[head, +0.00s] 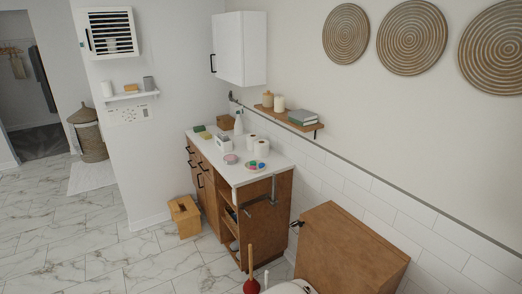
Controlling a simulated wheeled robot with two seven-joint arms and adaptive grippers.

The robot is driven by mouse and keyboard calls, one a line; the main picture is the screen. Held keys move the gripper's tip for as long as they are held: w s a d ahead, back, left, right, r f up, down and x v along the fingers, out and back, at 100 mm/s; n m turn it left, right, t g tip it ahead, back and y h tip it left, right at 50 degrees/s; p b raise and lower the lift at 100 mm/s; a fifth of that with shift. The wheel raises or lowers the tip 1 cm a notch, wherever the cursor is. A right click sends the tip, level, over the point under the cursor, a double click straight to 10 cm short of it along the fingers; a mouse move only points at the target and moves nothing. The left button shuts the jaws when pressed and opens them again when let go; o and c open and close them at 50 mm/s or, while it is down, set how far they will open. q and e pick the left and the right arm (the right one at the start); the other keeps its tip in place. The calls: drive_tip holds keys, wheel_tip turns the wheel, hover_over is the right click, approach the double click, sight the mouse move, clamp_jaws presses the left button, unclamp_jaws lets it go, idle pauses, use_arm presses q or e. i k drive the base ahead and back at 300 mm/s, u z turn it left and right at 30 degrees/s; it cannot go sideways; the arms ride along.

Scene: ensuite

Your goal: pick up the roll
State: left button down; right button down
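Two white rolls that look like toilet paper stand upright on the white counter (222,171) of a wooden cabinet. The nearer roll (262,149) is near the counter's wall side. The other roll (251,142) stands just behind it and to its left. I cannot tell which one the task names. Neither of my grippers shows in the head view.
A plate with coloured pieces (255,166), a pink-topped dish (230,159) and a white box (224,144) share the counter. A wooden shelf (283,116) hangs above. A plunger (251,285) and a wooden box (345,243) stand in front. The left floor is largely clear.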

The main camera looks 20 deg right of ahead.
sight(261, 146)
drive_tip(key=u, duration=0.45)
drive_tip(key=k, duration=0.55)
drive_tip(key=u, duration=0.65)
drive_tip(key=i, duration=1)
drive_tip(key=z, duration=0.3)
drive_tip(key=i, duration=2.05)
drive_tip(key=z, duration=0.75)
drive_tip(key=i, duration=1.9)
drive_tip(key=z, duration=1.55)
drive_tip(key=i, duration=1.35)
drive_tip(key=z, duration=0.75)
